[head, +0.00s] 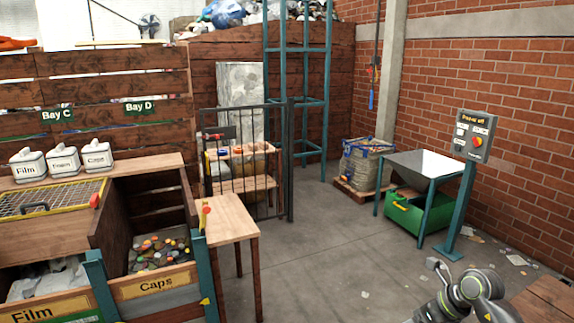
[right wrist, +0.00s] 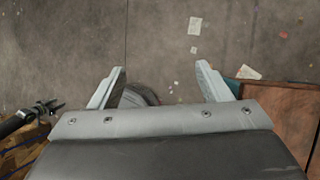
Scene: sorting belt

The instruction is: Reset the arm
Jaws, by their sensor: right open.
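My right arm (head: 468,290) shows at the bottom right of the head view, over the floor beside a brown wooden edge. In the right wrist view my right gripper (right wrist: 160,84) has its two pale fingers spread wide, with nothing between them but floor and a dark rounded shape behind. The gripper points down at the grey concrete floor (right wrist: 150,35). My left gripper is not in the head view.
A wooden table (head: 228,220) stands by the Caps bin (head: 155,285) and Film bin (head: 50,310) at left. A control post (head: 472,135), a metal hopper (head: 425,165) and a green bin (head: 405,215) stand at right. The middle floor is mostly clear, with scattered scraps.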

